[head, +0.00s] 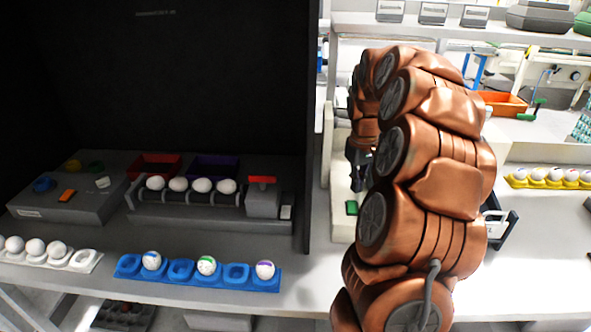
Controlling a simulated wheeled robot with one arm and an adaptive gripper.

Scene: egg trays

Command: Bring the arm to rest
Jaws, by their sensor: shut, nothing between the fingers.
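My copper-coloured arm stands folded on the right side of the head view and hides part of the bench behind it. My gripper (356,183) shows as a small dark shape at the arm's left edge, pointing down. It is shut and holds nothing that I can see. It is above a pale surface, close to a small green item (352,208).
A blue egg tray (181,271) holds several marked eggs with empty cups between them. A white tray (85,262) with eggs lies at left. A roller unit (200,210) carries eggs. A dark panel (311,120) edges the bench. A yellow tray (517,183) sits at right.

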